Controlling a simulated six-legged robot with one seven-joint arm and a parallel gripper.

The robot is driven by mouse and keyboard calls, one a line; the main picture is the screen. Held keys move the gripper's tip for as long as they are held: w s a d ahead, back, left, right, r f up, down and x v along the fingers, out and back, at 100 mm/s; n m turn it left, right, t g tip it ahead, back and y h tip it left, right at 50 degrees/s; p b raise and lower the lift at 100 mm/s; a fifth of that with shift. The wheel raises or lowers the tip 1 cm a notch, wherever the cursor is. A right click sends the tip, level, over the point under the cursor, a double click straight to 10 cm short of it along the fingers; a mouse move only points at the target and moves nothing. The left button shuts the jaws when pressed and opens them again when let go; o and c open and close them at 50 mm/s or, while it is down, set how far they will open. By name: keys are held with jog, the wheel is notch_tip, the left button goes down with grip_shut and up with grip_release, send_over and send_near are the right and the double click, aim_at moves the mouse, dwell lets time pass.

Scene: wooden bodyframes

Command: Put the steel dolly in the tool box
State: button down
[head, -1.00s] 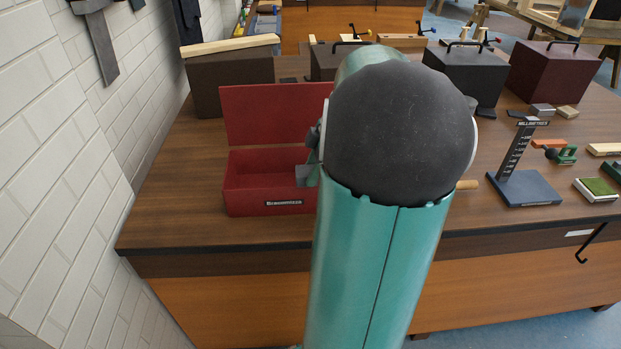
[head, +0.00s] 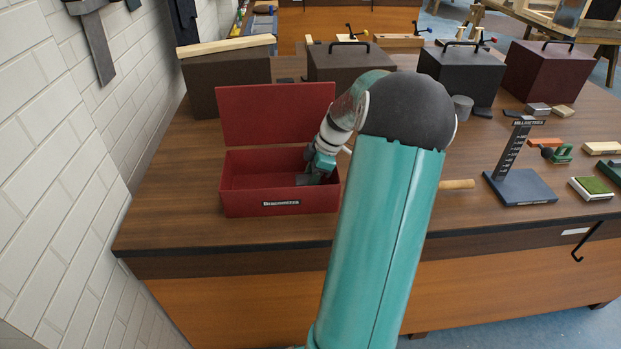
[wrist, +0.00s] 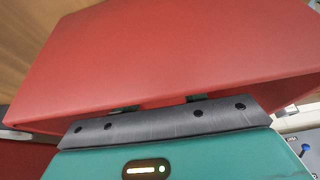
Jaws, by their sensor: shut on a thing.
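The red tool box (head: 240,205) stands open on the bench at the left, its lid (head: 275,112) raised behind it. It also fills much of the wrist view (wrist: 180,60). My gripper (head: 316,172) reaches down into the right part of the box. It is shut on a small dark grey piece (head: 306,180), which seems to be the steel dolly. The dolly's outline merges with the fingers, and I cannot tell whether it touches the box floor. In the wrist view the held piece and the fingertips are hidden behind my gripper's dark edge.
Dark lidded boxes (head: 350,62) line the back of the bench. A grey cylinder (head: 462,106) stands behind my arm, and a wooden handle (head: 457,184) lies to its right. A blue-grey stand (head: 520,187) is further right. The white brick wall is close on the left.

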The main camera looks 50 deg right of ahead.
jog(key=shift+f, duration=0.15)
jog(key=shift+f, duration=0.15)
jog(key=c, duration=0.8)
grip_release()
jog(key=v, duration=1.2)
jog(key=w+a+r+m+g+h, duration=0.1)
jog(key=w+a+r+m, duration=0.15)
jog(key=a, duration=0.95)
jog(key=w+a+r+m+h, duration=0.1)
jog(key=w+a+r+h, duration=0.2)
jog(key=a, duration=0.8)
jog(key=s+a+m+t, duration=0.1)
jog(key=s+a, duration=0.2)
jog(key=a, duration=0.4)
jog(key=s+a+m+t, duration=0.1)
jog(key=s+a+m, duration=0.1)
jog(key=a, duration=0.5)
jog(key=s+a+m+t+y, duration=0.1)
jog(key=s+a, duration=0.3)
jog(key=a, duration=0.3)
jog(key=shift+s+a+f+m, duration=0.1)
jog(key=shift+s+a+m, duration=0.15)
jog(key=shift+s+m, duration=0.1)
